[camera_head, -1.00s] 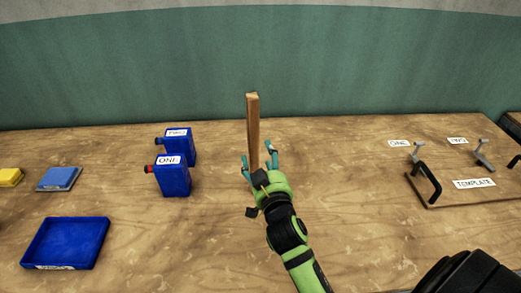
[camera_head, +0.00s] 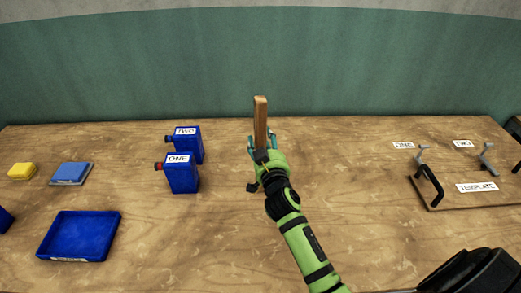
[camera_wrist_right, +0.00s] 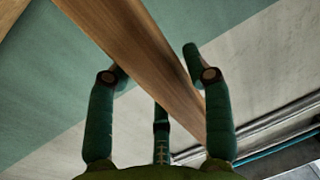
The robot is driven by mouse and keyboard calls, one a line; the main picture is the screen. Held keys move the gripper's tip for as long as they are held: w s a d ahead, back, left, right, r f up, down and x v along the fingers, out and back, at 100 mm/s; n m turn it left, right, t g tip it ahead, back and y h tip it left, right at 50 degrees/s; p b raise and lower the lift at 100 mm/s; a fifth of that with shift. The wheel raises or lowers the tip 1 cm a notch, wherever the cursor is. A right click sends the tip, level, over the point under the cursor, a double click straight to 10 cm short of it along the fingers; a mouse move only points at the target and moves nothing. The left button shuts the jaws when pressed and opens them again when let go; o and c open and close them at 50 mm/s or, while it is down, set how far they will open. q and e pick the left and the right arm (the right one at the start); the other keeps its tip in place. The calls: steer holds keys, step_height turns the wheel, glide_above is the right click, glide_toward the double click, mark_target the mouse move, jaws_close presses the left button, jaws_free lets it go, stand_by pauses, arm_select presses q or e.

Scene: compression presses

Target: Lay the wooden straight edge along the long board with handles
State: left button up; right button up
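The wooden straight edge (camera_head: 260,121) is a long brown bar that stands nearly upright above the table, in the middle of the head view. My right gripper (camera_head: 263,148) is around its lower part, with the bar rising out from between the fingers. In the right wrist view the bar (camera_wrist_right: 135,45) runs diagonally between the teal fingers (camera_wrist_right: 160,85). The long board with handles (camera_head: 455,201) lies flat at the right, labelled TEMPLATE, with a black handle (camera_head: 430,185) on it. Its right end is cut off by the frame. My left gripper is out of view.
Two blue canisters, ONE (camera_head: 182,176) and TWO (camera_head: 188,143), stand left of the gripper. A blue tray (camera_head: 78,258), a blue block (camera_head: 71,173) and a yellow block (camera_head: 22,170) lie further left. Grey clamps (camera_head: 487,157) stand by the board. The table between gripper and board is clear.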

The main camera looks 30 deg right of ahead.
mark_target(264, 134)
jaws_close()
steer(key=shift+r, duration=0.6)
step_height(264, 134, up, 3)
steer(key=shift+f, duration=0.1)
steer(key=s+d+r+b, duration=0.1)
steer(key=s+d+r, duration=0.4)
steer(key=s, duration=0.5)
step_height(264, 134, up, 2)
steer(key=shift+d, duration=0.35)
